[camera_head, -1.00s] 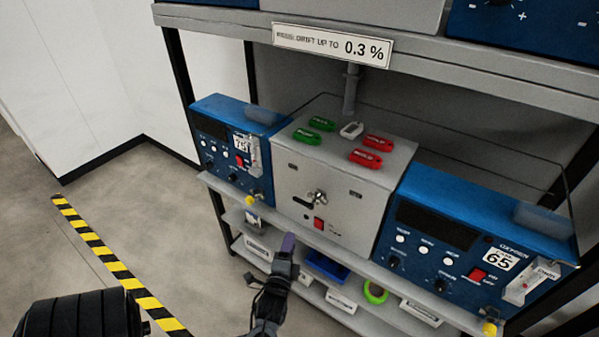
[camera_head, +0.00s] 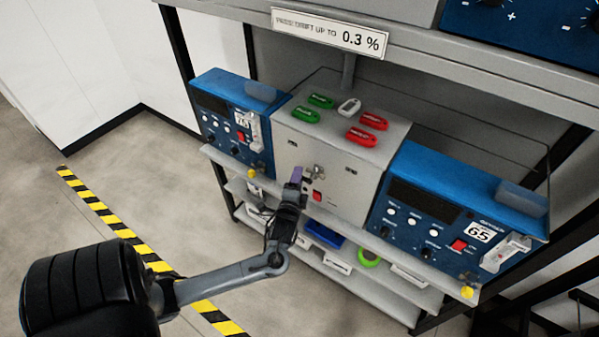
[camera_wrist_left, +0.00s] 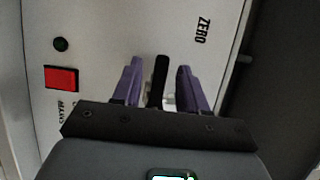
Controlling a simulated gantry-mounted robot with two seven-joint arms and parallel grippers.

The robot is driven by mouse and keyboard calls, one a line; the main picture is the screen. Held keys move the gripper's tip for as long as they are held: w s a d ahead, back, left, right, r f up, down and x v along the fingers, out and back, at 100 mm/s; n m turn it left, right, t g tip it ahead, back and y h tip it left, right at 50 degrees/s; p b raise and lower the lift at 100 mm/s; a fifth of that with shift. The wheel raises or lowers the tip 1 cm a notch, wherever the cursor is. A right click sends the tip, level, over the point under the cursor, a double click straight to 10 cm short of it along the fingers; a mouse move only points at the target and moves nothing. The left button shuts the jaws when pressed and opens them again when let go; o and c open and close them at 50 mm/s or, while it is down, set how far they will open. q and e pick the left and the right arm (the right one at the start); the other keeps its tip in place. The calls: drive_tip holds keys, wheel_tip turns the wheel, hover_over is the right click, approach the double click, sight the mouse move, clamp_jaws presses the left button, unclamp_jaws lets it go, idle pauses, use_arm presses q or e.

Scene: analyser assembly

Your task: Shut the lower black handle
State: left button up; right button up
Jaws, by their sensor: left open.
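The lower black handle (camera_wrist_left: 158,78) shows in the left wrist view as a dark bar standing between the two purple fingers of my left gripper (camera_wrist_left: 160,82). The gripper is open, with gaps visible on both sides of the handle. In the head view my left gripper (camera_head: 297,176) is at the front of the grey analyser box (camera_head: 345,200), left of the red switch (camera_head: 317,196). There the gripper hides the lower handle. A metal fitting (camera_head: 318,171) sits just right of the fingertips. My right gripper is in neither current view.
Blue instruments stand left (camera_head: 238,115) and right (camera_head: 450,205) of the grey box. Red tags (camera_head: 373,121) and green tags (camera_head: 305,116) lie on its top. The lower shelf holds a blue bin (camera_head: 324,235) and a green ring (camera_head: 368,257). The floor at left is open.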

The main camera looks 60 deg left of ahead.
use_arm(q)
drive_tip(key=shift+x, duration=1.65)
clamp_jaws()
